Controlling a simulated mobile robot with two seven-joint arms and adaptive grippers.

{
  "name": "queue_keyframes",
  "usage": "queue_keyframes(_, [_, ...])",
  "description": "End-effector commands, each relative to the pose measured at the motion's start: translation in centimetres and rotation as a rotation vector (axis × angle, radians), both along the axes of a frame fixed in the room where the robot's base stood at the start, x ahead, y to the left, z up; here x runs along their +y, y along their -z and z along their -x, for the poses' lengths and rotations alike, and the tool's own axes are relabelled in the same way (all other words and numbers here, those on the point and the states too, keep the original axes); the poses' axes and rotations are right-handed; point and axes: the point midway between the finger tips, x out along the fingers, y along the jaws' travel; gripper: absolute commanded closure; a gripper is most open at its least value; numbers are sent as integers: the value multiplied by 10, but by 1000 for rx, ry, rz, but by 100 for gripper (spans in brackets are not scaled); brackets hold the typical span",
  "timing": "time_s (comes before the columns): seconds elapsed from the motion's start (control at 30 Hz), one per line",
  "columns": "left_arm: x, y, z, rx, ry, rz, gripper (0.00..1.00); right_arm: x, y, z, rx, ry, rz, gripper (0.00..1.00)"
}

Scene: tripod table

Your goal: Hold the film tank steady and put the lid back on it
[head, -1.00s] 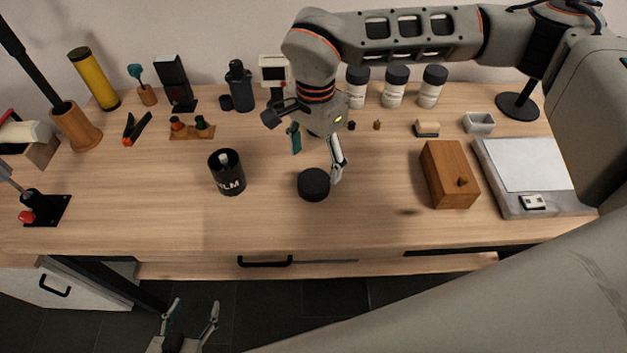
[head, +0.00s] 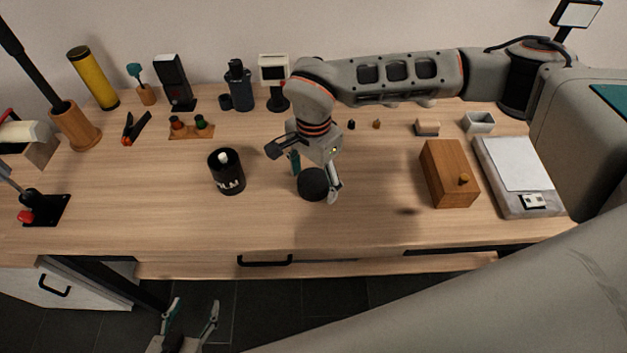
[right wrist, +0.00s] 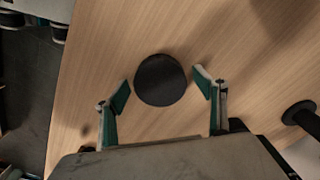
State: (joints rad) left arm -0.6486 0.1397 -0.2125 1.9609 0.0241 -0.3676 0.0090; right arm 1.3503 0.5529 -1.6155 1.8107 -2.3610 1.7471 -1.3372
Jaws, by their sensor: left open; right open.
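The film tank (head: 228,181) is a black cylinder with white lettering, standing upright and open on the table with a pale core showing inside. The lid (head: 312,184) is a round black disc-like piece lying on the table to the right of the tank. My right gripper (head: 315,186) is open above the lid, with a finger on either side of it. In the right wrist view the lid (right wrist: 160,80) lies just beyond and between the two open fingertips, with gaps at both sides. My left gripper (head: 192,318) is open and empty, below the table's front edge.
A wooden box (head: 447,174) and a grey scale-like board (head: 519,178) stand at the right. Bottles, a timer (head: 273,72) and a small rack (head: 191,130) line the back. The table between tank and front edge is clear.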

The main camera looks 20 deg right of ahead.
Motion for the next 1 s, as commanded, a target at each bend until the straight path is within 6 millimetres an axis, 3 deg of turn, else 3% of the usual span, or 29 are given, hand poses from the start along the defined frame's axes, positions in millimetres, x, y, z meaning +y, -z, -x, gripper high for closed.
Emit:
queue_keyframes(0.33, [0, 0, 0, -1, 0, 0, 43, 0, 1, 0, 0, 0, 0, 29])
queue_keyframes(0.5, [0, -1, -1, -1, 0, 0, 43, 0, 1, 0, 0, 0, 0, 67])
queue_keyframes(1.0, [0, -2, -1, -2, -1, 0, 43, 0, -8, -1, -2, 0, 0, 67])
